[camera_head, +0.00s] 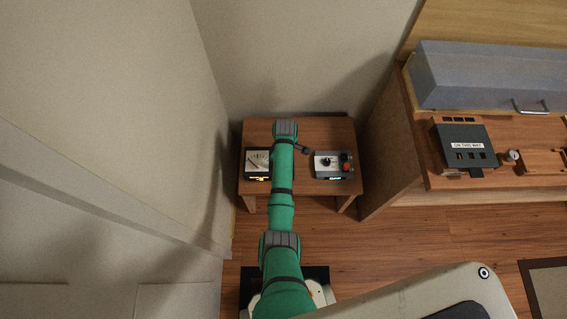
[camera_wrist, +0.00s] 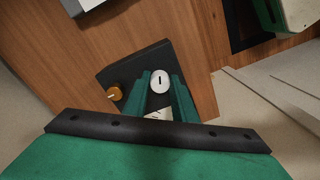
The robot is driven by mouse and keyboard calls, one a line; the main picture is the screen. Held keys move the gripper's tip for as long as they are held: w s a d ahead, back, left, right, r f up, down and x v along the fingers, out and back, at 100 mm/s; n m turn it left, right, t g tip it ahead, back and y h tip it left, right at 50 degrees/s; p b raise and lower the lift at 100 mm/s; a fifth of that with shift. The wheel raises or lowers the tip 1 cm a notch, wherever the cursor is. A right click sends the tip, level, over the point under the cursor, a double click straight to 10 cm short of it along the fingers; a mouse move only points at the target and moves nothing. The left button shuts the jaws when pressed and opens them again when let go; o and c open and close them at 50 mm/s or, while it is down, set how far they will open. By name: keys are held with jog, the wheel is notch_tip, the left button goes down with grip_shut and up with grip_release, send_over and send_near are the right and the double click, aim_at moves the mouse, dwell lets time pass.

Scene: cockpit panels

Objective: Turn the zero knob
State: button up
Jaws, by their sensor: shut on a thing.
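The meter box (camera_head: 257,158) with a pale dial face sits on the left of the small wooden table, partly covered by my arm in the head view. In the wrist view its black panel (camera_wrist: 135,68) bears a white round knob (camera_wrist: 161,81) with a dark pointer line and an orange knob (camera_wrist: 114,93). I cannot read a label, so which one is the zero knob is not certain. My gripper (camera_wrist: 163,84) has its green fingers on either side of the white knob and is shut on it. In the head view the fingertips are hidden by my arm.
A grey box (camera_head: 333,165) with a red and black knob stands to the right on the wooden table (camera_head: 325,133). A bench with a black labelled unit (camera_head: 465,147) and a grey case (camera_head: 490,78) is at the right. Walls stand close at left and back.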

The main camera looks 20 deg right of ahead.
jog(key=m, duration=0.4)
jog(key=shift+a+m, duration=0.1)
jog(key=shift+m, duration=0.2)
jog(key=m, duration=0.5)
jog(key=shift+m, duration=0.3)
jog(key=m, duration=0.5)
jog(key=shift+s+a, duration=0.1)
jog(key=m, duration=0.4)
jog(key=shift+t, duration=0.3)
jog(key=shift+m, duration=0.4)
jog(key=o, duration=1)
jog(key=shift+o, duration=0.2)
notch_tip(320, 180, up, 11)
